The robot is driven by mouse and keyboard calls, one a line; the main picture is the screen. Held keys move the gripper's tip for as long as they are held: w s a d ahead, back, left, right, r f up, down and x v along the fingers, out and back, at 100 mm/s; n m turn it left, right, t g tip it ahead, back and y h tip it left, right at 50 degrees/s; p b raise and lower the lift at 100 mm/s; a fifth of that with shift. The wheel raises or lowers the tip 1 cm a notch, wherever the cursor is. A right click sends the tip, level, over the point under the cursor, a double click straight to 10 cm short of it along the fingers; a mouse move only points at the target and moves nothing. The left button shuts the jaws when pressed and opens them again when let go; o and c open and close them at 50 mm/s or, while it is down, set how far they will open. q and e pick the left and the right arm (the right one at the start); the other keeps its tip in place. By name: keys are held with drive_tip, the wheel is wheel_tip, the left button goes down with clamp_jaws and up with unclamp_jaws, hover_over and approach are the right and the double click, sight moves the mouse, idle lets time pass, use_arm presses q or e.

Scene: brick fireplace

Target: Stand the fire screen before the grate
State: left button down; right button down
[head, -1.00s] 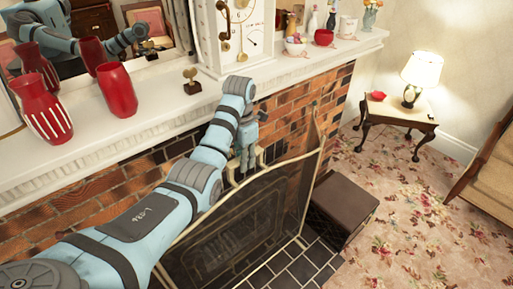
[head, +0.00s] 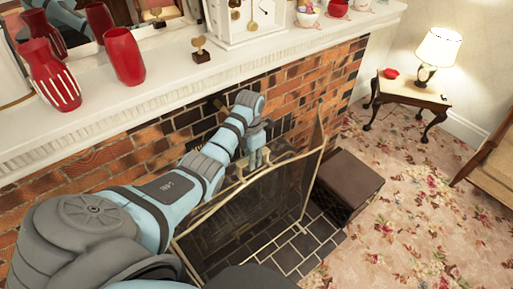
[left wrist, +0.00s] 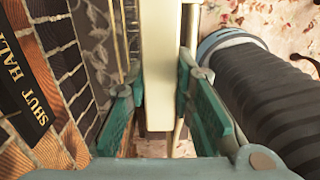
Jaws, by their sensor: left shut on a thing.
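The fire screen (head: 270,205) has dark mesh in a thin brass-coloured frame with angled side panels. It stands roughly upright over the dark tiled hearth in front of the brick fireplace. My left gripper (head: 257,160) is at the middle of its top edge. In the left wrist view, the teal fingers of my left gripper (left wrist: 160,95) are shut on a cream bar of the fire screen (left wrist: 157,60), one on each side. The grate is behind the mesh and I cannot make it out clearly. My right gripper does not show.
A brown box-like stool (head: 348,182) stands close to the screen's right side panel. The mantel (head: 160,95) above holds red vases (head: 122,45) and a small ornament (head: 200,50). A lamp table (head: 410,92) is at right. The flowered carpet (head: 405,190) is open.

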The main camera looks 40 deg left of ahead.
use_arm(q)
wheel_tip(320, 180, down, 10)
drive_tip(key=b, duration=0.5)
drive_tip(key=shift+f, duration=0.2)
drive_tip(key=shift+w, duration=0.1)
drive_tip(key=shift+f+b, duration=1.3)
drive_tip(key=shift+f, duration=0.2)
idle(0.7)
drive_tip(key=shift+s+a+p, duration=0.1)
drive_tip(key=shift+s+p, duration=0.15)
drive_tip(key=shift+p, duration=0.35)
idle(0.5)
